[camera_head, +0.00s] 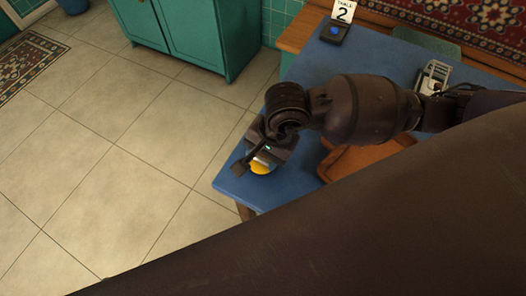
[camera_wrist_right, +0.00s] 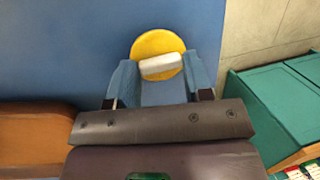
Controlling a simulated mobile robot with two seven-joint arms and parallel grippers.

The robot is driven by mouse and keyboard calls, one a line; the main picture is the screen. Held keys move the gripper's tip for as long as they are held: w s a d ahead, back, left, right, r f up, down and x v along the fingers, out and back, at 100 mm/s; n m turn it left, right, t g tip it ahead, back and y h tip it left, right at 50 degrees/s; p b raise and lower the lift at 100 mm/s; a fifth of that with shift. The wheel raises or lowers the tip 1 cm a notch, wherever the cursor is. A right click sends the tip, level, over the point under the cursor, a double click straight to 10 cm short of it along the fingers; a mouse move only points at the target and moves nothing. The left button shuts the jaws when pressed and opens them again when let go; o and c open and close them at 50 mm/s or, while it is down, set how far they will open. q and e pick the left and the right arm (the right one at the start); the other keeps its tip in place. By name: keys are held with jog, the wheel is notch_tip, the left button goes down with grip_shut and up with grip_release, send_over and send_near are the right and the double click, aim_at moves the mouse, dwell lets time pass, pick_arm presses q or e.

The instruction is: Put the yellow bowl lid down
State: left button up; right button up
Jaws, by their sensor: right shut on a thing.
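The yellow bowl lid (camera_head: 260,169) is at the near-left corner of the blue table (camera_head: 234,186) in the head view, mostly hidden by my right gripper (camera_head: 264,158). In the right wrist view the lid (camera_wrist_right: 158,43) is a round yellow disc with a white handle (camera_wrist_right: 161,66). My right gripper (camera_wrist_right: 160,78) is shut on this handle, one finger on each side. I cannot tell whether the lid touches the table or is slightly above it. My left gripper is not in view.
An orange-brown tray (camera_head: 352,160) lies on the table right of the lid. A white rack (camera_head: 433,75) and a number 2 sign (camera_head: 343,11) stand farther back. A teal cabinet (camera_head: 190,35) stands beyond the tiled floor. The table edge is close to the lid.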

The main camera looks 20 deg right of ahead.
jog(key=shift+f, duration=0.1)
jog(key=o, duration=1)
jog(key=shift+r, duration=0.35)
jog(key=p+v, duration=0.2)
jog(key=v, duration=0.9)
jog(key=shift+r, duration=0.25)
